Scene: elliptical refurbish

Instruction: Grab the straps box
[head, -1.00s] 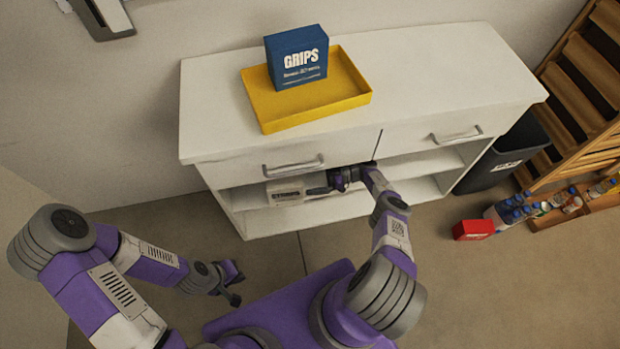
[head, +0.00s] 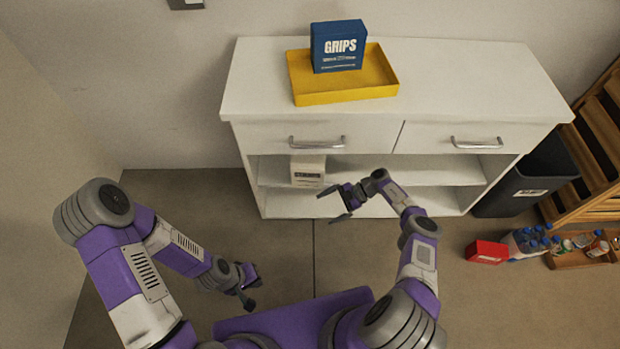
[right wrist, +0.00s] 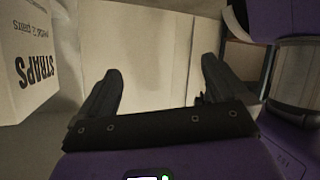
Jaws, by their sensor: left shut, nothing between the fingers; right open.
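The straps box (head: 308,171) is a small white box with dark print. It stands on the upper open shelf of the white cabinet, toward the left. My right gripper (head: 337,203) is open and empty, in front of the shelf and just right of and nearer than the box. Its two fingers (right wrist: 155,90) point forward, with the box outside them to the left. My left gripper (head: 249,291) is shut and empty, low at the left, well away from the cabinet.
A blue grips box (head: 338,46) stands in a yellow tray (head: 345,95) on the cabinet top (head: 470,85). A dark bin (head: 525,180), a red box (head: 486,251), bottles (head: 527,241) and a wooden rack (head: 600,140) are at the right. Floor before the cabinet is clear.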

